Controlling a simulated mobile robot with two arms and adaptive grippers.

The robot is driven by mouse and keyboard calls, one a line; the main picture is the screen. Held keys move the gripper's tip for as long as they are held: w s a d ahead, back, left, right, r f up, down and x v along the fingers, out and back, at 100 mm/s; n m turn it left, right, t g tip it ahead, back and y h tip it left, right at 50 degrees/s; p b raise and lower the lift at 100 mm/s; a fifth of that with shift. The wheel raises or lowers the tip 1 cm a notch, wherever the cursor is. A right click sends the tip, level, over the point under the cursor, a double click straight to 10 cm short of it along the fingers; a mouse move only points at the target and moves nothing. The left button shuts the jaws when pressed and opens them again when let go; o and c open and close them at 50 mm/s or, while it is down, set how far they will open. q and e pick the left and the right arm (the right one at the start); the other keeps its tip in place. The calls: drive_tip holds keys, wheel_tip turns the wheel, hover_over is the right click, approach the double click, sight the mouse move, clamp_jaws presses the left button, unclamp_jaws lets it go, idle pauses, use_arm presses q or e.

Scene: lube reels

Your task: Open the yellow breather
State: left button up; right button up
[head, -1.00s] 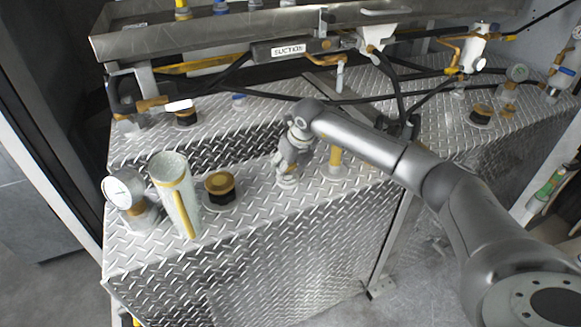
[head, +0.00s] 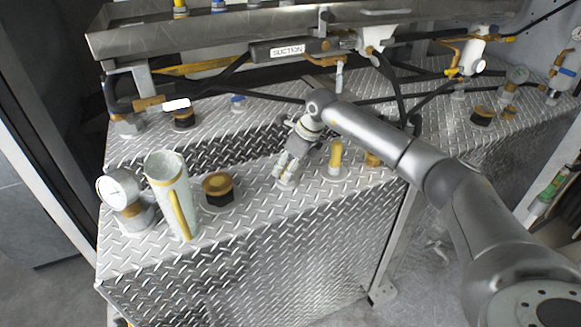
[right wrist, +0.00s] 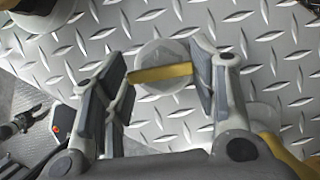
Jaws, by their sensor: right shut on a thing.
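The yellow breather shows in the right wrist view as a flat yellow bar (right wrist: 160,74) across a round white base (right wrist: 165,57). My right gripper (right wrist: 166,76) has one finger at each end of the bar and is shut on it. In the head view my right gripper (head: 286,178) points down at the plated tank top, and its fingers hide the breather there. My left gripper is in neither view.
A yellow upright fitting (head: 336,156) stands close to the right of my gripper. To the left are a brown-capped black plug (head: 218,188), a white cylinder with a yellow stripe (head: 171,195) and a dial gauge (head: 119,187). Behind runs a metal tray (head: 220,40) with hoses.

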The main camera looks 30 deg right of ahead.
drive_tip(key=n+b, duration=0.1)
drive_tip(key=n, duration=0.2)
drive_tip(key=shift+w+d+g+y+b, duration=0.15)
drive_tip(key=shift+d+g+y+b, duration=0.05)
drive_tip(key=shift+g+y+b, duration=0.2)
drive_tip(key=shift+n+g, duration=0.3)
drive_tip(key=shift+n, duration=0.7)
drive_tip(key=shift+y, duration=0.3)
drive_tip(key=shift+b, duration=0.3)
drive_tip(key=shift+w+n+b, duration=0.1)
drive_tip(key=shift+n+b, duration=0.35)
drive_tip(key=shift+n, duration=0.35)
drive_tip(key=n+g+b, duration=0.1)
drive_tip(key=n, duration=0.2)
drive_tip(key=shift+g+b, duration=0.3)
drive_tip(key=shift+b, duration=0.05)
drive_tip(key=shift+r+n, duration=0.1)
drive_tip(key=shift+n, duration=0.4)
drive_tip(key=o, duration=1.1)
drive_tip(key=shift+y, duration=0.3)
